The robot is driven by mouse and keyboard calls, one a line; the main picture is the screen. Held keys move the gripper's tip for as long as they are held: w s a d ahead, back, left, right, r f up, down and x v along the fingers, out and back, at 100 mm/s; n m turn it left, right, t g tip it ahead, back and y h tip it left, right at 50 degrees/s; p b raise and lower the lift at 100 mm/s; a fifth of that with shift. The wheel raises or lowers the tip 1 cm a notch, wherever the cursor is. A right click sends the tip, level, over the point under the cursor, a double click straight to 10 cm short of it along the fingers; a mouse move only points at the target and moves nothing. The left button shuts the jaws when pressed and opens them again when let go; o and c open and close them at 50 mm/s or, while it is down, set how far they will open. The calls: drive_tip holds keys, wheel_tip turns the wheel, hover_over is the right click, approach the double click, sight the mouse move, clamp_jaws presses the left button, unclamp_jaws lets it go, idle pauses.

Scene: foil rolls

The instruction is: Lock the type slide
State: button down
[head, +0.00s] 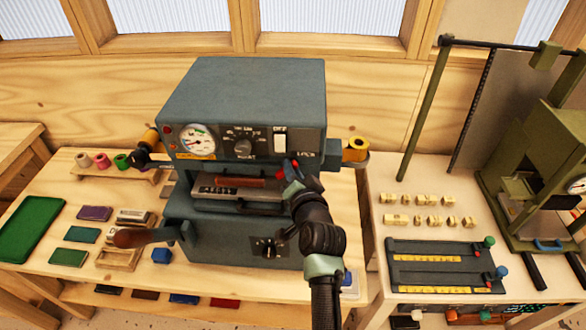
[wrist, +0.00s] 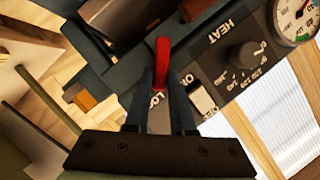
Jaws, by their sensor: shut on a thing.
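The blue-grey foil machine (head: 245,85) stands on the wooden bench. The type slide (head: 240,206) sits in the machine's front opening with metal type at its left. A brown bar (head: 235,182) lies just above it. A red lever (wrist: 162,55) rises between the fingers of my gripper (wrist: 161,82), beside a label that begins "LO". My gripper is shut on this lever. In the head view my gripper (head: 291,176) is at the right end of the opening, and my arm covers part of the machine's front there. The lever's base is hidden by the fingers.
A gauge (head: 195,141), heat knob (head: 243,146) and white switch (head: 280,143) are on the panel above. A dark handle (head: 140,237) juts out at left. The right table (head: 375,215) holds brass type and a green press.

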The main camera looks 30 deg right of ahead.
drive_tip(key=c, duration=0.8)
unclamp_jaws()
drive_tip(key=shift+o, duration=0.2)
drive_tip(key=shift+s, duration=0.1)
drive_tip(key=b+v, duration=0.2)
drive_tip(key=v, duration=1)
drive_tip(key=shift+s+a+b, duration=0.15)
drive_tip(key=shift+s+b, duration=0.15)
drive_tip(key=shift+s, duration=0.1)
